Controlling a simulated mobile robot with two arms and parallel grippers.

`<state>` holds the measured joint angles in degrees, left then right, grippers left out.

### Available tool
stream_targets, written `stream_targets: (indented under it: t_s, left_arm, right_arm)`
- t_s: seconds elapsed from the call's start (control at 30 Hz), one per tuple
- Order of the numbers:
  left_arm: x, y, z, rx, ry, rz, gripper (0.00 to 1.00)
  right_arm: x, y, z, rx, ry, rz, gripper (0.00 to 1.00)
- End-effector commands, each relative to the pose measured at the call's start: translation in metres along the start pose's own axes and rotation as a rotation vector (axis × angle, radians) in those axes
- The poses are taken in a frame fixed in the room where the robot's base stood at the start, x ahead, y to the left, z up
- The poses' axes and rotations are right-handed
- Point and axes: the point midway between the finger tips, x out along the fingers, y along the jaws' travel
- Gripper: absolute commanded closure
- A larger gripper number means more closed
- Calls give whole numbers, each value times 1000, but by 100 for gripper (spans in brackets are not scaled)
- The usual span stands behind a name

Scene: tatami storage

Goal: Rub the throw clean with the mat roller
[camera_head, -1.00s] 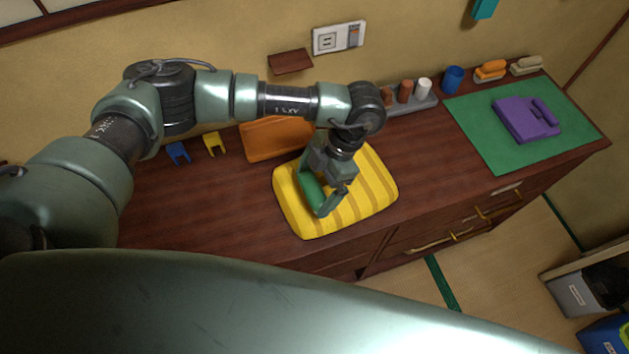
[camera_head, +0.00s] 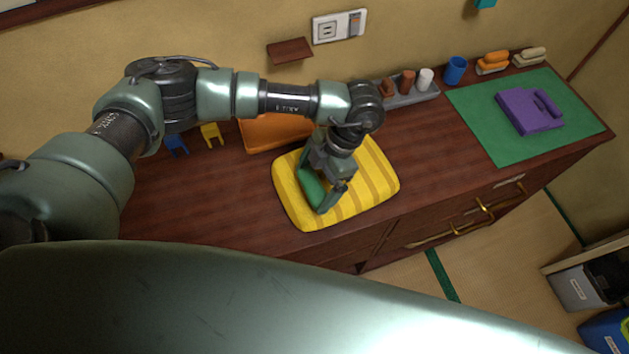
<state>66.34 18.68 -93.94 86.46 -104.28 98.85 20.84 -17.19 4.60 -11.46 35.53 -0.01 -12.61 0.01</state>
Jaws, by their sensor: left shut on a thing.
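The throw (camera_head: 372,181) is a yellow, striped, cushion-like folded piece lying flat on the dark wooden cabinet top. My left gripper (camera_head: 328,200) points down over the left half of the throw. It is shut on a green piece (camera_head: 311,187), which I take to be the mat roller; the fingers hide part of it. The green piece is at the throw's surface and seems to touch it, though the contact itself is hidden. My right gripper is not in view.
An orange tray-like thing (camera_head: 270,131) is behind the throw. A grey rack (camera_head: 410,97), a blue cup (camera_head: 455,70) and brushes (camera_head: 493,62) line the back. A purple object (camera_head: 527,111) lies on a green mat (camera_head: 487,134) at right. Bare wood separates mat and throw.

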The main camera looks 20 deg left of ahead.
Motion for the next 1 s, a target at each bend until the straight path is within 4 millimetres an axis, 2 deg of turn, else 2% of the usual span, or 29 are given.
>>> stream_targets:
  t_s: [1.0]
  left_arm:
    - [10, -1, 4, 0, 0, 0, 63]
  right_arm:
    - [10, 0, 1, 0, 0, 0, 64]
